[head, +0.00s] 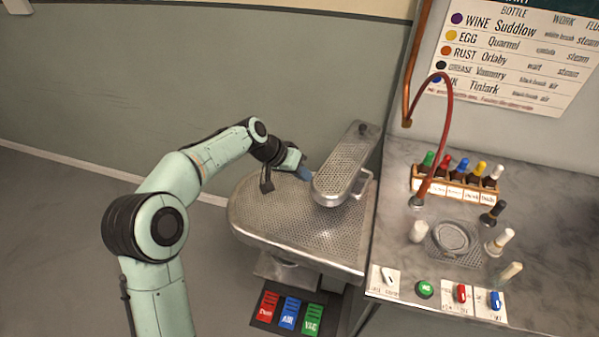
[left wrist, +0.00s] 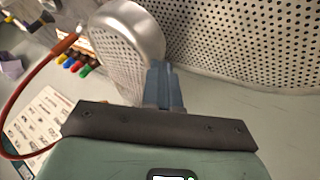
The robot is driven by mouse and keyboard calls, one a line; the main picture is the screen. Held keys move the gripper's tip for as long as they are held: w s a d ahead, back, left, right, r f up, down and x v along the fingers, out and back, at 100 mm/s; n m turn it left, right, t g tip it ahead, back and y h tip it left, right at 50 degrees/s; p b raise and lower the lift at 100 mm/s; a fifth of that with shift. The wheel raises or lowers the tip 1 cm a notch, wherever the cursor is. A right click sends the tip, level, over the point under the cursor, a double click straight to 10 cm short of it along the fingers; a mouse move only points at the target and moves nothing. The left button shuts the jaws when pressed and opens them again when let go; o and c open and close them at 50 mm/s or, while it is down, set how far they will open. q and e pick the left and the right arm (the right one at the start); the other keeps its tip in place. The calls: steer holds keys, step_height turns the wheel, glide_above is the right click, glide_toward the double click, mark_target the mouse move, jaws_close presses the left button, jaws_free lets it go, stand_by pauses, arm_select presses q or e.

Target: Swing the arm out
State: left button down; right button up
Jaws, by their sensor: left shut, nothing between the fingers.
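The arm (head: 345,165) is a narrow perforated metal sleeve board with a rounded near end and a dark knob at its far end. It lies above the right part of the larger perforated metal board (head: 270,215). My left gripper (head: 304,174) is shut and empty, with its blue fingertips close to the left side of the arm. In the left wrist view the shut fingers (left wrist: 164,82) point at the rounded end of the arm (left wrist: 135,25); I cannot tell whether they touch it. My right gripper is not in view.
A grey counter (head: 400,240) on the right holds a rack of capped bottles (head: 455,183), brushes and switches. A red hose (head: 447,110) arches above it. Coloured pedals (head: 289,314) lie below the board. The floor at left is clear.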

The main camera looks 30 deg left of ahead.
mark_target(332, 191)
arm_select(q)
steer(key=d, duration=0.2)
steer(key=d+b, duration=0.1)
steer(key=d, duration=0.2)
steer(key=s+d, duration=0.1)
steer(key=d, duration=0.1)
steer(key=shift+d, duration=0.55)
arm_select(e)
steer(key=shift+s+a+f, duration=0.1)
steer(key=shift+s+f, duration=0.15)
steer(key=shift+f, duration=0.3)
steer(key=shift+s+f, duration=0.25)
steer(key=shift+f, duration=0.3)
